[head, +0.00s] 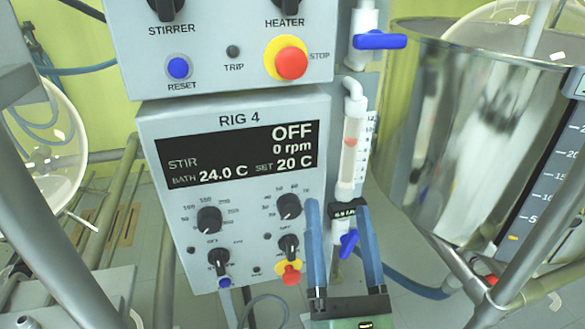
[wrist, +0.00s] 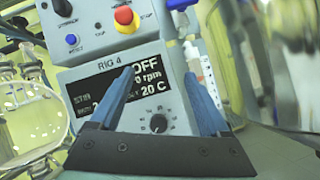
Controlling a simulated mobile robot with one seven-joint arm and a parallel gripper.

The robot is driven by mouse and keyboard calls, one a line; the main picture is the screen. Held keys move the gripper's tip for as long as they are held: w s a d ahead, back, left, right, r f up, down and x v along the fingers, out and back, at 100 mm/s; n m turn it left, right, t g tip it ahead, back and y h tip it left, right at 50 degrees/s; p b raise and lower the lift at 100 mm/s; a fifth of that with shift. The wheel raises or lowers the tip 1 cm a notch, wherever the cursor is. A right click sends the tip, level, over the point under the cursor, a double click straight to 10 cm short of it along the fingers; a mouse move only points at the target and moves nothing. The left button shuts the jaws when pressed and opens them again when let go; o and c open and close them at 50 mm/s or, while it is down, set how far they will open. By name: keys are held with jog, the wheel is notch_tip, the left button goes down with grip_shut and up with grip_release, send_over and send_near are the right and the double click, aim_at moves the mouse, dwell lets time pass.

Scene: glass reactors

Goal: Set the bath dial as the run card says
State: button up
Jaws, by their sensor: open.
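The RIG 4 control box (head: 245,190) has a dark display (head: 235,152) reading STIR OFF, 0 rpm, BATH 24.0 C, SET 20 C. Below it are two black scaled dials, a left one (head: 209,219) and a right one (head: 288,206); their name labels are too small to read. The wrist view shows one scaled dial (wrist: 158,123), framed between my fingers. My gripper (head: 336,207) is open and empty, its blue fingers pointing up in front of the box's right edge. It also shows in the wrist view (wrist: 159,75). I see no run card.
Smaller knobs (head: 218,260), a blue button and a red-yellow button (head: 290,272) sit below the dials. An upper box carries a red stop button (head: 291,64). A flow tube (head: 352,145) with blue valves stands right of the box, beside a large steel vessel (head: 450,140).

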aim_at(291, 211)
jog(key=s+a+f+n+g+y+p, duration=0.2)
jog(key=a+f+n+g+p, duration=0.1)
jog(key=f+n+g+p, duration=0.45)
jog(key=shift+n+t, duration=0.65)
jog(key=shift+t, duration=0.1)
jog(key=x, duration=1.2)
jog(key=shift+w+a+f, duration=0.15)
jog(key=shift+w+f, duration=0.2)
jog(key=shift+f, duration=0.05)
jog(key=shift+c, duration=0.2)
grip_shut()
